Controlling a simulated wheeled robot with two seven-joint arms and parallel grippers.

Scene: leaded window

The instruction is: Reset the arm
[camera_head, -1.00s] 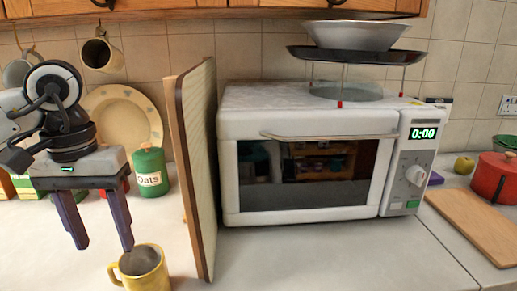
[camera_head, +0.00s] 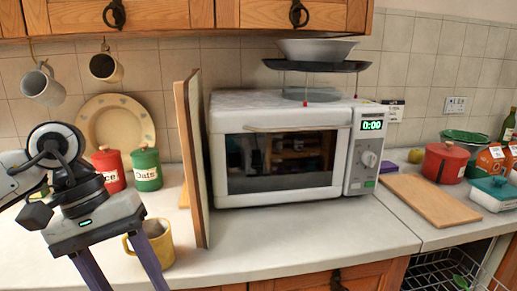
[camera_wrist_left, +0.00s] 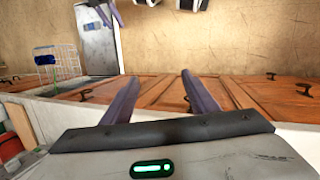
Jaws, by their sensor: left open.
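My left gripper (camera_head: 122,278) is at the lower left of the head view, its arm coming in from the left. Its two dark purple fingers are spread apart with nothing between them, and their tips run off the bottom edge. One finger passes in front of the yellow mug (camera_head: 160,241) in the picture; I cannot tell how far apart they are in depth. In the left wrist view the open fingers (camera_wrist_left: 157,85) point over wooden cabinet fronts and the floor, empty. My right gripper is in neither view.
A white microwave (camera_head: 230,190) stands on the counter (camera_head: 300,230), with an upright board (camera_head: 194,150) beside it. Red and green canisters (camera_head: 146,170) stand behind my left gripper. A cutting board (camera_head: 430,200) and a red pot (camera_head: 445,163) lie right. The counter front is clear.

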